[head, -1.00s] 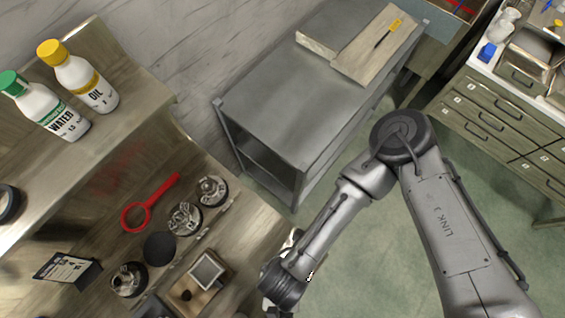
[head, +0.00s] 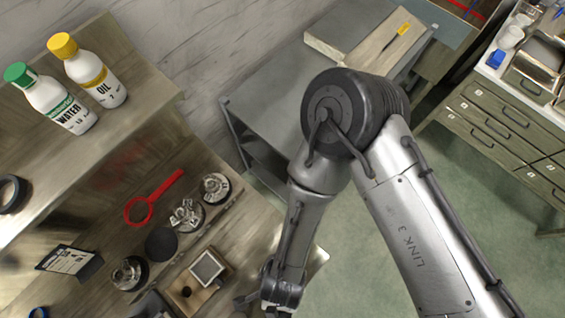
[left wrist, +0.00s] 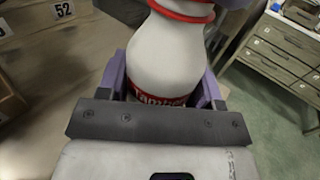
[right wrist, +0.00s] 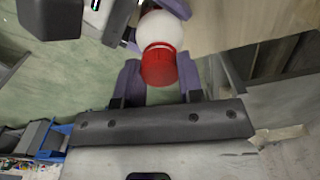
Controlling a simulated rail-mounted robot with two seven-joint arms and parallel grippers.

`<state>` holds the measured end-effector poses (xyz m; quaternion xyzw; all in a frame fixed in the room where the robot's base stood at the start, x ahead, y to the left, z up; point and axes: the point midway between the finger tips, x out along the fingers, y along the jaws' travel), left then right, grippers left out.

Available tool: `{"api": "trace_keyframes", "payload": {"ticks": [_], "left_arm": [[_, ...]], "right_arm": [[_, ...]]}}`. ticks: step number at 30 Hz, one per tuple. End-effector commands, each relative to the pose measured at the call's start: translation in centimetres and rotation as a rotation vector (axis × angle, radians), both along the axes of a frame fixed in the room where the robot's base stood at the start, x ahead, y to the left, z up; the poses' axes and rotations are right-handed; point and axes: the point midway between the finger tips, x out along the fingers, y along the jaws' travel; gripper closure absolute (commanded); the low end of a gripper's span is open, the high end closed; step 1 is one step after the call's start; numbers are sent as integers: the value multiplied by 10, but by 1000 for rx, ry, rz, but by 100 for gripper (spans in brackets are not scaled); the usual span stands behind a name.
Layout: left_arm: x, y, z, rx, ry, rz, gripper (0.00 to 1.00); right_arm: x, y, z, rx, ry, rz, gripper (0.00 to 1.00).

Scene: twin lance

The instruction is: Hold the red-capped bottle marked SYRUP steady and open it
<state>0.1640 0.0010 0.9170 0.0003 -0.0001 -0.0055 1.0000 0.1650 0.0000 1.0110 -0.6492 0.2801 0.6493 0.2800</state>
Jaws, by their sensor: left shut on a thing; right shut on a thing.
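A white bottle (left wrist: 170,55) with a red band at its neck and a partly hidden red label stands between the purple fingers of my left gripper (left wrist: 161,88), which is shut on it. The label's full wording is hidden, and the SYRUP mark does not show. In the right wrist view the bottle's white rounded body (right wrist: 160,27) shows with its red cap (right wrist: 159,66) on it. My right gripper (right wrist: 160,83) is shut on the cap. Whether the cap has turned cannot be told. In the head view my right arm comes in from the right; the bottle is not visible there.
A shelf at the left holds a green-capped WATER bottle (head: 52,98) and a yellow-capped OIL bottle (head: 90,70). Below are a red ring-handled tool (head: 152,198) and several round metal parts. A grey table (head: 285,105) and drawer cabinet (head: 500,125) stand behind; green floor lies between.

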Motion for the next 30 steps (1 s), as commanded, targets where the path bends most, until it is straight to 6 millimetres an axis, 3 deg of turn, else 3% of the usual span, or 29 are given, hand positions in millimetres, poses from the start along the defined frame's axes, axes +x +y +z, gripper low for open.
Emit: {"api": "trace_keyframes", "payload": {"ticks": [6,17,18,25,30], "left_arm": [[0,0,-1,0,2,-1,100],[0,0,-1,0,2,-1,100],[0,0,-1,0,2,-1,100],[0,0,-1,0,2,-1,100],[0,0,-1,0,2,-1,100]], "right_arm": [[0,0,0,-1,-1,226,93],[0,0,0,0,0,255,93],[0,0,0,0,0,255,61],[0,0,0,0,0,254,39],[0,0,0,0,0,253,39]]}}
